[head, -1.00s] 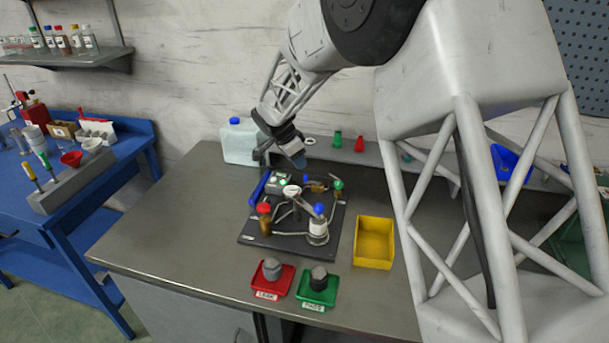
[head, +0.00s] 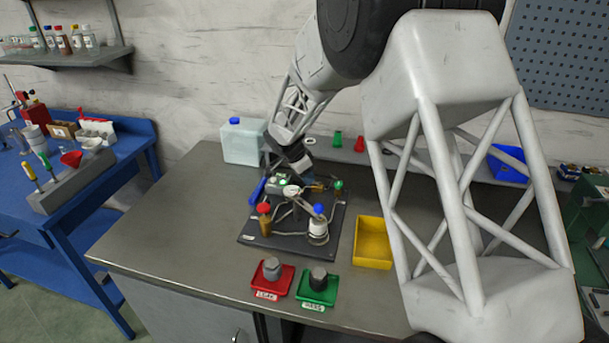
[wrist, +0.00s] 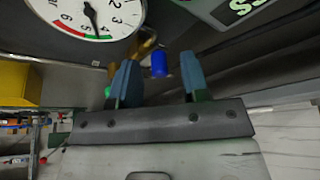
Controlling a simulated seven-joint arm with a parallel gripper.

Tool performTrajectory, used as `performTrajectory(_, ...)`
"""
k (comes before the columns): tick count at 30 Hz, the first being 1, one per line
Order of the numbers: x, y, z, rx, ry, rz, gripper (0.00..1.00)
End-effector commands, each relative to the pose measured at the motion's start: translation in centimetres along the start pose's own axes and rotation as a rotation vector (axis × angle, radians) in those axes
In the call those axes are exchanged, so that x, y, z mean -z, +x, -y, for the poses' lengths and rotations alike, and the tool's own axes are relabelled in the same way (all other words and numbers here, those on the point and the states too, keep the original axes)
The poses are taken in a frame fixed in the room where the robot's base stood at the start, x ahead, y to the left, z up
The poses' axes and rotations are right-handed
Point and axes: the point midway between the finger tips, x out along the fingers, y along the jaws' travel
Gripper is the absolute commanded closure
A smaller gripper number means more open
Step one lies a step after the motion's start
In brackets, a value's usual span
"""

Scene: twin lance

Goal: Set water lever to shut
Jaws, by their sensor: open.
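A blue-tipped piece (wrist: 159,63) beside a brass fitting (wrist: 146,44) shows in the wrist view; it looks like the water lever, but I see no label. My gripper (wrist: 158,66) is open, with one finger on either side of the blue tip and a visible gap to each. In the head view my gripper (head: 296,166) is low over the back of the dark rig board (head: 273,243), partly hiding the fittings there. The brass fitting (head: 317,187) shows just right of it. Whether the fingers touch anything is not clear.
A round white gauge (wrist: 95,14) stands close to my fingers. The board also carries a red-capped bottle (head: 264,219) and a blue-capped jar (head: 318,227). A yellow bin (head: 372,243), red tray (head: 272,281) and green tray (head: 317,289) sit nearby. The bench's left side is clear.

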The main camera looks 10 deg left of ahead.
Motion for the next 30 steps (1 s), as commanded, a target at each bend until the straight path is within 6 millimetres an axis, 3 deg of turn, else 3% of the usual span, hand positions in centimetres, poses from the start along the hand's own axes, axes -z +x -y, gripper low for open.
performTrajectory(8, 0.01, 0.05, 0.0, 0.0, 0.0, 0.0, 0.59)
performTrajectory(16, 0.01, 0.05, 0.0, 0.0, 0.0, 0.0, 1.0)
performTrajectory(30, -0.16, -0.08, -0.28, 0.03, -0.069, 0.0, 1.0)
